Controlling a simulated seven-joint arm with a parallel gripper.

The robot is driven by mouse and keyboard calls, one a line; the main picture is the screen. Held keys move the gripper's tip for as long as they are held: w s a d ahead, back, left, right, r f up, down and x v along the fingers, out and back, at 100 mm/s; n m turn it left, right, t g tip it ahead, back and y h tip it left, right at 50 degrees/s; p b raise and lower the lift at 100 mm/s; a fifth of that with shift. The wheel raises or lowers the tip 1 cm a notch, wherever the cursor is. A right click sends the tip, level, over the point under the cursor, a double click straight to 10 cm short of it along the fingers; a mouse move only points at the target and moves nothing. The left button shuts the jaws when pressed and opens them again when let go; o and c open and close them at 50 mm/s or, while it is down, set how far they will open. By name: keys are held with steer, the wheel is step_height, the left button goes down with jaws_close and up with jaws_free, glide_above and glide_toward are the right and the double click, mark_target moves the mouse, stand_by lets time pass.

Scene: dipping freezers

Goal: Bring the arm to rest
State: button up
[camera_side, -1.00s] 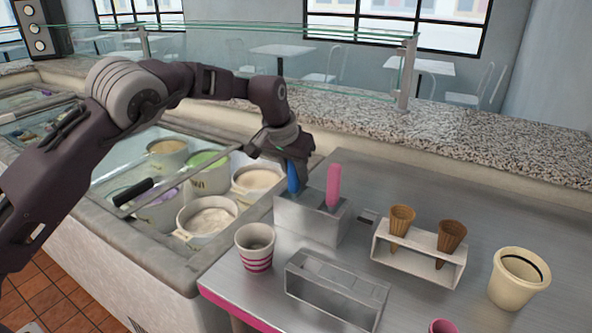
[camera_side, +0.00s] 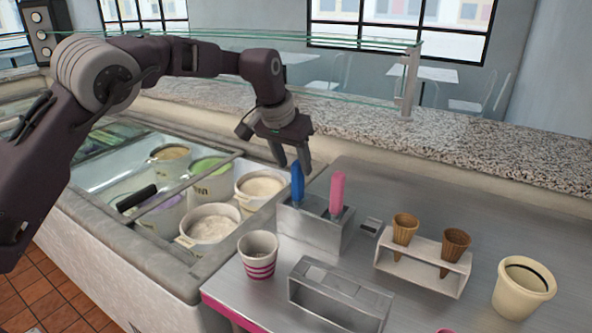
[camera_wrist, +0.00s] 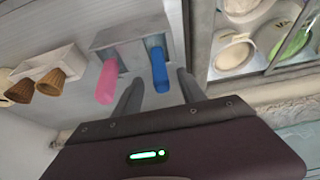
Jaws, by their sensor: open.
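My gripper (camera_side: 291,158) is open and empty. It hangs pointing down just above and behind the blue-handled scoop (camera_side: 297,183). The blue handle (camera_wrist: 160,70) and the pink handle (camera_wrist: 107,82) stand up from the metal scoop holder (camera_wrist: 130,38). In the side view the pink handle (camera_side: 337,192) is right of the blue one, and both are in the metal holder (camera_side: 318,232) on the counter.
The freezer with tubs (camera_side: 211,228) lies left of the counter. A striped cup (camera_side: 258,256), an empty metal rack (camera_side: 335,303), a white stand (camera_side: 423,262) with two cones and a cream pot (camera_side: 522,287) stand on the counter. A glass guard (camera_side: 406,85) is behind.

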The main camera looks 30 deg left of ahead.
stand_by(0.3)
steer(key=s+a+r+n+h, duration=0.1)
steer(key=s+a+r, duration=0.1)
steer(key=s+r, duration=0.55)
steer(key=s+a+r, duration=0.3)
steer(key=s+r, duration=0.1)
steer(key=s, duration=0.6)
steer(key=s+f, duration=0.3)
steer(key=s, duration=0.9)
steer(key=s+a+f+m+t+y, duration=0.1)
steer(key=s+f, duration=0.2)
steer(key=s, duration=1)
steer(key=shift+s, duration=0.2)
steer(key=shift+r, duration=0.1)
steer(key=shift+c, duration=0.2)
